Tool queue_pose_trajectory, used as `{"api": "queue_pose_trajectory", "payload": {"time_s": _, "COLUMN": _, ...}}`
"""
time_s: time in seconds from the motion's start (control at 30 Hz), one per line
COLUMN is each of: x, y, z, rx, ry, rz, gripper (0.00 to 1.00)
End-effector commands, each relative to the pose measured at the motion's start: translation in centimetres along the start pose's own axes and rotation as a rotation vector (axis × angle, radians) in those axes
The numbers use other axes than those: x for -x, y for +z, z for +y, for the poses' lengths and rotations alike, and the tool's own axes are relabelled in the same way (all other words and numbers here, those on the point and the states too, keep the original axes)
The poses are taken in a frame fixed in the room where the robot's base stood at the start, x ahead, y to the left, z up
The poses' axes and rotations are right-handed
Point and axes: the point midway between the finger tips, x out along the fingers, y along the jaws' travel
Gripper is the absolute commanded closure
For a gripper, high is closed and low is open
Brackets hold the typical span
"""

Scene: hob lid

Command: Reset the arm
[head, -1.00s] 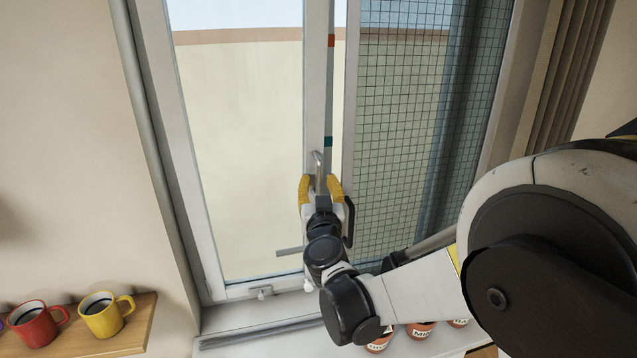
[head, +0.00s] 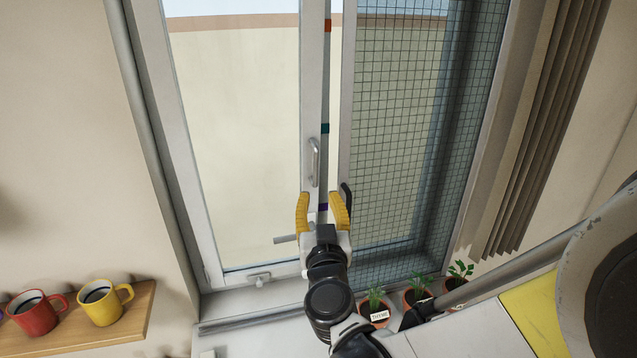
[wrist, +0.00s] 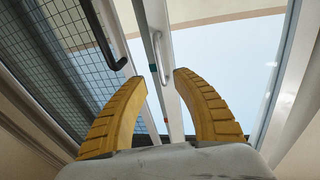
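My gripper (head: 323,208) has two yellow fingers and stands in front of the window frame, below the metal handle (head: 314,162). The fingers are apart and nothing shows between them. In the wrist view my gripper (wrist: 160,80) is also open, with the handle (wrist: 159,58) beyond the fingertips and apart from them. The window (head: 240,160) has a clear pane on the left and a mesh screen (head: 400,140) on the right. A narrow gap shows beside the frame post with the handle.
A wooden shelf (head: 135,318) at the lower left holds a red mug (head: 36,316) and a yellow mug (head: 101,306). Potted herbs (head: 418,292) stand on the sill at the lower right. A curtain (head: 540,130) hangs at the right.

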Motion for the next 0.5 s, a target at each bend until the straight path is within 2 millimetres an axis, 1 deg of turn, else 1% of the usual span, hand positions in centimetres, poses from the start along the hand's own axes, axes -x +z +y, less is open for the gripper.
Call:
{"api": "queue_pose_trajectory", "payload": {"time_s": 0.3, "x": 0.2, "y": 0.0, "z": 0.0, "rx": 0.000, "ry": 0.001, "rz": 0.000, "gripper": 0.66}}
{"api": "queue_pose_trajectory", "payload": {"time_s": 0.37, "x": 0.2, "y": 0.2, "z": 0.4, "rx": 0.001, "ry": 0.009, "rz": -0.004, "gripper": 0.66}}
{"api": "queue_pose_trajectory", "payload": {"time_s": 0.47, "x": 0.5, "y": 1.2, "z": 2.8, "rx": 0.010, "ry": 0.063, "rz": -0.033, "gripper": 0.66}}
{"api": "queue_pose_trajectory", "payload": {"time_s": 0.5, "x": 0.8, "y": 2.0, "z": 4.5, "rx": 0.016, "ry": 0.101, "rz": -0.059, "gripper": 0.66}}
